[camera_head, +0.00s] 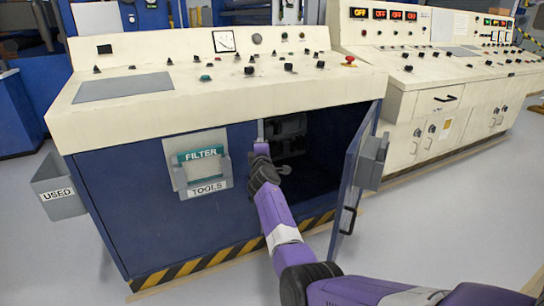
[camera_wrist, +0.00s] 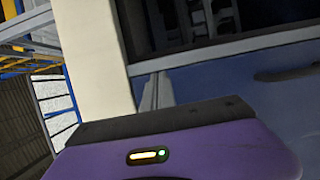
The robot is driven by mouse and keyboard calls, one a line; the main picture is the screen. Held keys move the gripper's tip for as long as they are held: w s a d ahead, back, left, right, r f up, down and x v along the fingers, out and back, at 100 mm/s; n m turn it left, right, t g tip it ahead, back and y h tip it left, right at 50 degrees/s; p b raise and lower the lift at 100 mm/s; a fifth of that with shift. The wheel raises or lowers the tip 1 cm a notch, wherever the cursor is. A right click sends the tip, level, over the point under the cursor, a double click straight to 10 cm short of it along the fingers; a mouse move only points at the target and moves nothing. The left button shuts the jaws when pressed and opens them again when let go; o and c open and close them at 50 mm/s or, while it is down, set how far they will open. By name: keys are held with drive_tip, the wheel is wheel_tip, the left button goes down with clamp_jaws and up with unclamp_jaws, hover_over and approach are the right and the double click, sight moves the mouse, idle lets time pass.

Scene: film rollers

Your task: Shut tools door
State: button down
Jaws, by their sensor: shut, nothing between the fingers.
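The blue cabinet door (camera_head: 352,178) stands wide open, hinged at the right of a dark opening (camera_head: 320,145). A black handle (camera_head: 347,221) is on its lower part, and a grey box (camera_head: 371,162) is fixed to its face. My gripper (camera_head: 261,133) is at the left side of the opening, apart from the door. Its fingers (camera_wrist: 155,92) look closed together and empty in the wrist view. There they stand in front of a blue surface (camera_wrist: 230,85) with a dark handle-like shape (camera_wrist: 287,73). Whether they touch anything is unclear.
A holder labelled TOOLS (camera_head: 207,190), with a FILTER item (camera_head: 201,153), is on the blue front panel. A grey USED bin (camera_head: 60,187) hangs at the left. Cream control desks (camera_head: 440,100) stand at right. Grey floor (camera_head: 430,215) is open right of the door.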

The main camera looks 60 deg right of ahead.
drive_tip(key=s+a+p, duration=0.4)
drive_tip(key=s+a, duration=0.1)
drive_tip(key=s, duration=0.2)
drive_tip(key=shift+s+a+p, duration=0.25)
drive_tip(key=shift+s+p, duration=0.05)
